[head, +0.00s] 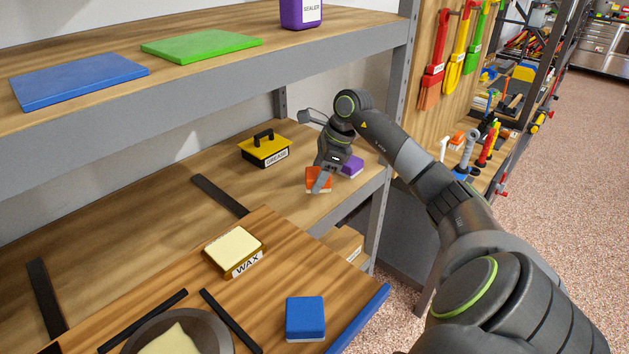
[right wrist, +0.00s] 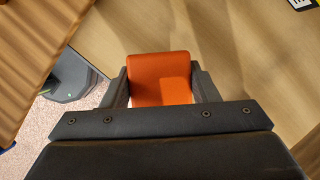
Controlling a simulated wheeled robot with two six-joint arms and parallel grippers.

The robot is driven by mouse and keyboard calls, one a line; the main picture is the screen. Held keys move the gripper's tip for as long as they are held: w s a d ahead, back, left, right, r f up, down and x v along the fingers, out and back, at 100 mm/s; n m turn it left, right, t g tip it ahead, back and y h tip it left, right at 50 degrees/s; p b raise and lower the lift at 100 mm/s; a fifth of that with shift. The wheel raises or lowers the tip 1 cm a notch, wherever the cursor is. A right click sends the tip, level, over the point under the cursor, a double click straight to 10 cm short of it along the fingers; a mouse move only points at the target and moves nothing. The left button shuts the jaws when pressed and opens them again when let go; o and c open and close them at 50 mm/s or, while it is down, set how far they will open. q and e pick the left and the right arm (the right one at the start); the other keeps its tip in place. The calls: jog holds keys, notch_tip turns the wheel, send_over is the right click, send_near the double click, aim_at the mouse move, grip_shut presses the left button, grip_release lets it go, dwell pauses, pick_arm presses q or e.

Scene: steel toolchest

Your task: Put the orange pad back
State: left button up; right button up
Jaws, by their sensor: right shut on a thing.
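The orange pad (head: 314,174) is at the right end of the middle shelf (head: 160,204), orange on top with a pale underside. My right gripper (head: 322,183) is shut on it, reaching down from above. In the right wrist view the orange pad (right wrist: 159,79) sits between the two fingers (right wrist: 160,92), one on each side. I cannot tell whether its underside touches the shelf. A purple pad (head: 352,166) lies just right of it, partly hidden by the gripper. My left gripper is not in view.
A yellow-lidded grease box (head: 265,149) stands left on the same shelf. In front, a wooden surface holds a wax box (head: 234,248), a blue pad (head: 305,317) and a round bowl (head: 205,320). A grey upright (head: 393,115) stands close right. The upper shelf (head: 205,75) overhangs.

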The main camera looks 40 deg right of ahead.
jog(key=shift+w+a+f, duration=0.1)
jog(key=shift+w+a, duration=0.2)
notch_tip(320, 180, down, 3)
jog(key=shift+s+r+p, duration=0.1)
jog(key=shift+p, duration=0.8)
jog(key=shift+f, duration=0.4)
jog(key=o, duration=1)
jog(key=shift+c, duration=0.2)
